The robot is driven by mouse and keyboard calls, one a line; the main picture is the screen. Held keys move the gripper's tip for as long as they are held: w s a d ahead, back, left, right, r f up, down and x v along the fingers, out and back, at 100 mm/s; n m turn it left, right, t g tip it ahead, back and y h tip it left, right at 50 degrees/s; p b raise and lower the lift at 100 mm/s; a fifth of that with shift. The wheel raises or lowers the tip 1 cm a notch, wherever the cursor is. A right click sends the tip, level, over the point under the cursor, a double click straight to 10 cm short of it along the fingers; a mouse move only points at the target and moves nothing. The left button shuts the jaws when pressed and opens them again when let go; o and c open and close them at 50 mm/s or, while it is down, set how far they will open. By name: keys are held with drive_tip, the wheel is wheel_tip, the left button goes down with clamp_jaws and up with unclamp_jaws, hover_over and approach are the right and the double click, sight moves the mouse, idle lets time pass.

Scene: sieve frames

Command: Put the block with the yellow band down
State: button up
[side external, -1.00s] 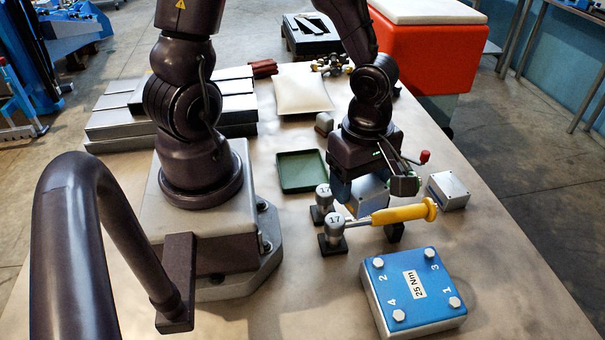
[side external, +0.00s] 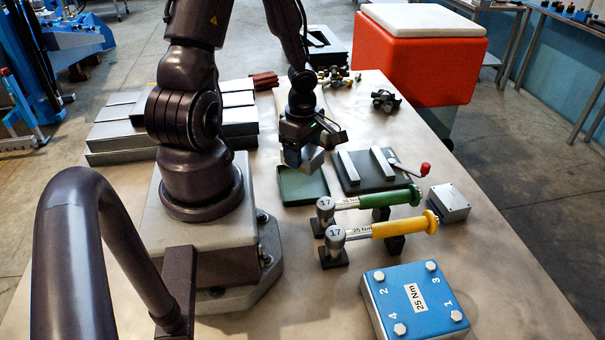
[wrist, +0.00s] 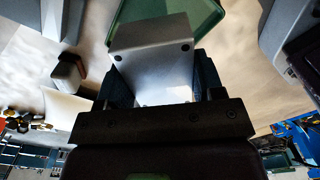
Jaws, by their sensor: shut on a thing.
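My gripper (side external: 303,152) is shut on a grey block (wrist: 155,72), which fills the space between the fingers in the wrist view. In the side view the block (side external: 313,161) hangs under the gripper, over the back part of the green tray (side external: 290,199). The tray also shows behind the block in the wrist view (wrist: 204,22). Its visible floor is empty. The block appears raised above the tray; I cannot tell the exact gap. No yellow band shows on its visible faces.
A dark clamp fixture (side external: 363,186) with a red-knobbed lever stands right of the tray. Green-handled (side external: 390,198) and yellow-handled (side external: 400,228) torque wrenches lie on stands in front. A blue-topped bolt block (side external: 388,284) and a grey box (side external: 448,203) stand further right.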

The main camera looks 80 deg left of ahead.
sight(302, 184)
drive_tip(key=shift+w+d+f, duration=0.1)
drive_tip(key=shift+f, duration=2.8)
drive_tip(key=shift+f, duration=0.15)
drive_tip(key=o, duration=1.3)
drive_tip(key=shift+o, duration=0.2)
